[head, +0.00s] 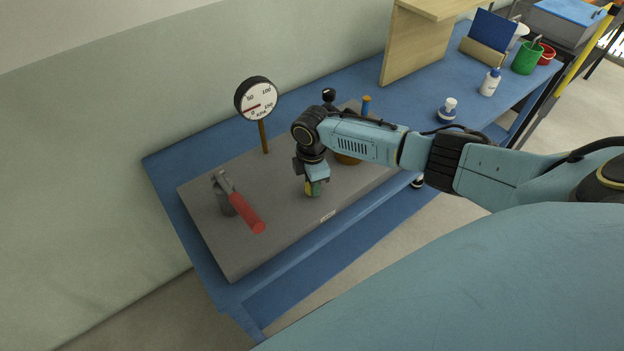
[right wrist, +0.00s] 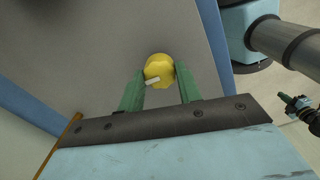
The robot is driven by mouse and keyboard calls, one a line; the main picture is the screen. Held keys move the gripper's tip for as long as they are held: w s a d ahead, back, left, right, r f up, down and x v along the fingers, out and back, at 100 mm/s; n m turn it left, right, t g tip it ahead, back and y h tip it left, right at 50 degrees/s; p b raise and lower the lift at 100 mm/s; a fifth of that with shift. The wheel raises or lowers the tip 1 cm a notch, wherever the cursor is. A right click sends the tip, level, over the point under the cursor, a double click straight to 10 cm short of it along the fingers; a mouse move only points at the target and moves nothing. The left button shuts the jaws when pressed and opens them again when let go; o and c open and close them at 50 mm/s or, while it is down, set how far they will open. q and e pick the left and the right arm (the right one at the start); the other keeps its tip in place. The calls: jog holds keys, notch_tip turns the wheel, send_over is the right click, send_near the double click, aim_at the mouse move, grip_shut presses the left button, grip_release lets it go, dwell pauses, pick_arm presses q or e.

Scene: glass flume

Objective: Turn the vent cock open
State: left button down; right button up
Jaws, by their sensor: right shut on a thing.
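The vent cock appears to be the round yellow knob (right wrist: 159,66) with a white pointer mark, on the grey plate. In the right wrist view the white mark points toward the lower left. My right gripper (head: 313,191) reaches down over the plate; its green fingers (right wrist: 160,88) are shut on the knob, one on each side.
A dial gauge (head: 257,98) stands on a post behind the gripper. A red-handled lever (head: 246,212) is to its left on the grey plate (head: 228,255). A brown fitting (head: 347,159) is partly hidden by my arm. Bottles and cups stand farther right on the blue bench (head: 425,95).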

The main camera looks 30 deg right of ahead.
jog(key=shift+n, duration=0.6)
jog(key=o, duration=1)
jog(key=shift+r, duration=0.1)
notch_tip(320, 180, up, 13)
jog(key=shift+r, duration=0.15)
jog(key=shift+a, duration=0.1)
